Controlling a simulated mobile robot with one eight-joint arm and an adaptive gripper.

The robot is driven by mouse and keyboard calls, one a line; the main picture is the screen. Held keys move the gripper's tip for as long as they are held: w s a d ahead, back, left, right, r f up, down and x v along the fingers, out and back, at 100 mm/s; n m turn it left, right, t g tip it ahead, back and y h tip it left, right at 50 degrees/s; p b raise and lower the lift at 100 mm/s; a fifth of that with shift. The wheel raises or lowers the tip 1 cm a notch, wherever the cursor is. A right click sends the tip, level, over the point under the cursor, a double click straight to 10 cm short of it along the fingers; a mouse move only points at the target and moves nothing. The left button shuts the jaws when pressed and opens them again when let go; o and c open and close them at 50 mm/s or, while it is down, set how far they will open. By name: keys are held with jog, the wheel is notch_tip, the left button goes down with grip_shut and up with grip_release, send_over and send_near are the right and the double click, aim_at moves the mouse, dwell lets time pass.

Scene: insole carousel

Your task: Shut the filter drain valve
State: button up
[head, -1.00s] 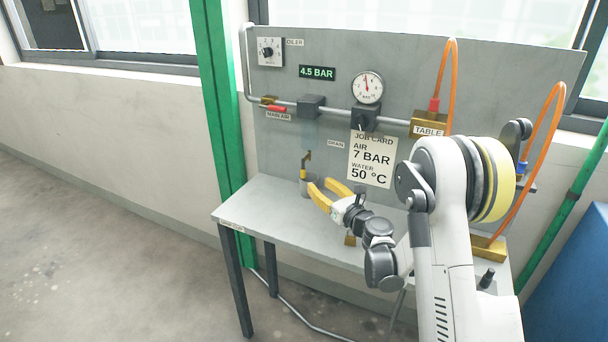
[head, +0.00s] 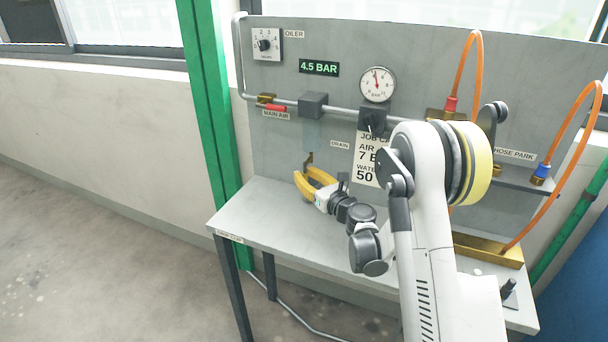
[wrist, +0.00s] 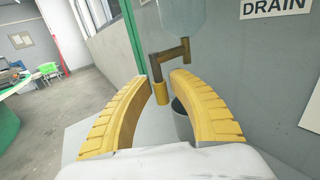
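The filter drain valve (head: 308,158) is a small brown lever under the clear filter bowl (head: 312,133), left of the DRAIN label (head: 340,144). In the wrist view the valve's brown crank (wrist: 171,55) runs down and left from below the bowl (wrist: 183,14) to a yellow grip (wrist: 160,93) hanging at its end. My gripper (head: 304,172) has yellow fingers and is open. In the wrist view the fingers of my gripper (wrist: 160,79) stand apart, with the yellow grip between them in the picture. I cannot tell contact. The head view partly hides the grip behind the fingers.
A grey cup (wrist: 181,120) stands on the bench (head: 262,208) below the valve, close to the right finger. The main air valve (head: 272,104), filter block (head: 313,104) and gauge (head: 377,85) are above. A green post (head: 208,100) stands left. The bench's left part is clear.

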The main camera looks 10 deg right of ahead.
grip_shut()
jog(key=shift+r+p, duration=0.1)
jog(key=shift+p, duration=0.25)
jog(key=shift+s+d+r+n+g+h+p, duration=0.45)
jog(key=shift+n+g+h+p, duration=0.7)
jog(key=shift+g+h+p, duration=0.65)
jog(key=shift+s+d+r+n+g+h+p, duration=0.2)
jog(key=shift+d+r+n+g+h+p, duration=0.4)
jog(key=shift+n+g+h+p, duration=0.85)
jog(key=shift+s+d+r+n+g+h+p, duration=0.35)
jog(key=shift+r+n+g+h+p, duration=0.35)
jog(key=shift+g+h+p, duration=1.45)
jog(key=shift+g+y+p, duration=0.3)
jog(key=shift+g+p, duration=0.1)
jog(key=shift+o, duration=2.4)
grip_release()
